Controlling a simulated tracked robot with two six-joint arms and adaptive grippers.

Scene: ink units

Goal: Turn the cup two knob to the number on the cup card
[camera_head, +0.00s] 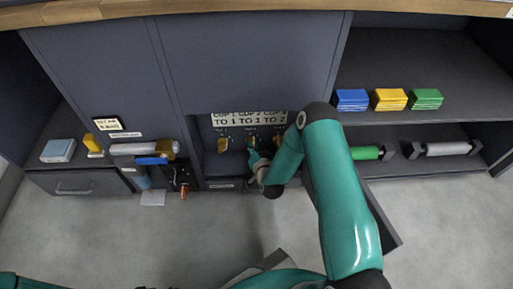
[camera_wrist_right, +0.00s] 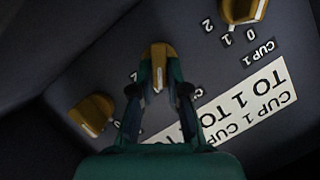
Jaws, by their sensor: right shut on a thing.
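The cup card (camera_head: 249,118), pale with dark print, stands above the knobs and reads CUP 1 TO 1, CUP 2 TO 1, CUP 3 TO 2. It shows partly, upside down, in the right wrist view (camera_wrist_right: 262,92). The cup two knob (camera_wrist_right: 158,62) is the ochre middle one, with a pale pointer line. My right gripper (camera_wrist_right: 158,88) is shut on it, one finger on each side. Its numbers are mostly hidden by my fingers. In the head view my right gripper (camera_head: 258,162) reaches the panel.
The cup one knob (camera_wrist_right: 241,10), with 0, 1 and 2 beside it, and the third knob (camera_wrist_right: 91,114) flank the held one. Blue (camera_head: 352,100), yellow (camera_head: 390,99) and green (camera_head: 426,98) stacks sit on the right shelf. Rollers lie below. The floor in front is clear.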

